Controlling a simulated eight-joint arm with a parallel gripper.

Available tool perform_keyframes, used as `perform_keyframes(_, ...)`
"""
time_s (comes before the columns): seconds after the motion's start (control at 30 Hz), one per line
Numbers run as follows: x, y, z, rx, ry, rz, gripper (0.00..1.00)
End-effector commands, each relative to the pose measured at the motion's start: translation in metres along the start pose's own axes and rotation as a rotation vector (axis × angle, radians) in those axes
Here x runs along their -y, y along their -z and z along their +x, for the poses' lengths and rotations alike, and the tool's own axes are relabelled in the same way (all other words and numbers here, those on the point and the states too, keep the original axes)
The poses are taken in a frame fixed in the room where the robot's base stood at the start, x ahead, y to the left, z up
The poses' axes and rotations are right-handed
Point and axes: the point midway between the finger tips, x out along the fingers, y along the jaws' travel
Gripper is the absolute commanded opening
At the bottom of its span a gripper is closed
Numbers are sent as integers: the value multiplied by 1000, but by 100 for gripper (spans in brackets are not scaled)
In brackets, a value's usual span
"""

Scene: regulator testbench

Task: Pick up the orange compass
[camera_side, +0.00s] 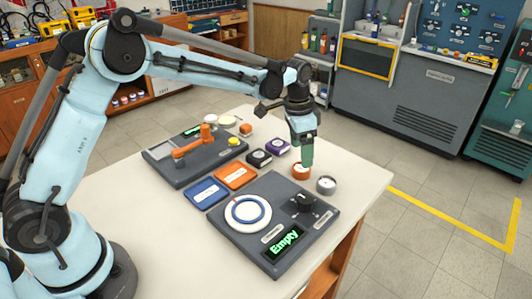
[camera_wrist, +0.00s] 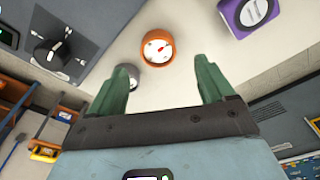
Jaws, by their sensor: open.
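The orange compass (camera_side: 301,173) is a short round orange can with a white face, standing on the white table in the side view. In the wrist view the compass (camera_wrist: 158,48) lies just beyond the fingertips, roughly centred between them, with a red mark on its white dial. My gripper (camera_side: 307,163) has green fingers pointing down close over the compass; its tips partly cover it in the side view. In the wrist view the gripper (camera_wrist: 160,78) is open and nothing is between its fingers. I cannot tell the exact height gap.
A grey round gauge (camera_side: 326,185) stands close on the right of the compass. A purple box (camera_side: 278,146) and a black box (camera_side: 259,158) stand to its left. A dark panel with a dial and "Empty" display (camera_side: 285,239) lies in front. The table's right corner is clear.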

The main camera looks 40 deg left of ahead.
Motion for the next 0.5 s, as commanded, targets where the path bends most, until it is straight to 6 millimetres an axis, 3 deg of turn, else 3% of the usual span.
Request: perform_keyframes(0.5,-2,-3,53,-1,0,0,82)
